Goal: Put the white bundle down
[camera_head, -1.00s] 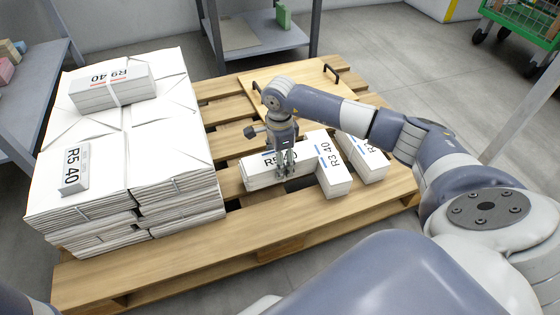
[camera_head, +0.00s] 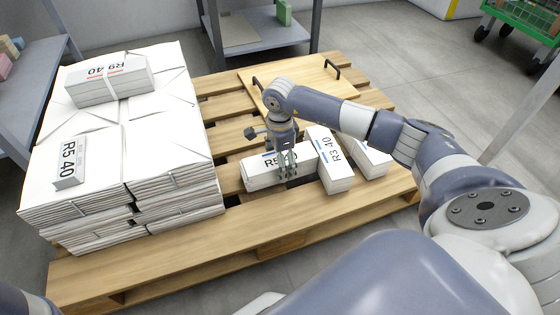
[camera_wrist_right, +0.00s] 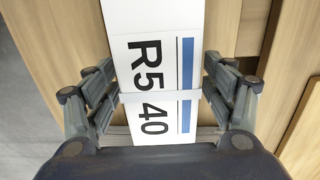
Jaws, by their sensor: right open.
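A white bundle marked R5 40 (camera_head: 258,180) lies on the wooden pallet (camera_head: 180,262), right of the tall paper stack. Its right end is close to the R3 40 bundle (camera_head: 331,172); I cannot tell whether they touch. My right gripper (camera_head: 288,172) points down over the R5 40 bundle. In the right wrist view the R5 40 bundle (camera_wrist_right: 152,60) lies between the open fingers (camera_wrist_right: 160,95), one on each side, with a pale strap across it. My left gripper is out of view.
The tall stack of paper bundles (camera_head: 165,150) fills the pallet's left part, with an R9 40 bundle (camera_head: 108,90) and another R5 40 bundle (camera_head: 69,163) on top. Another white bundle (camera_head: 372,160) lies right of R3 40. A wooden board with handles (camera_head: 300,80) lies behind.

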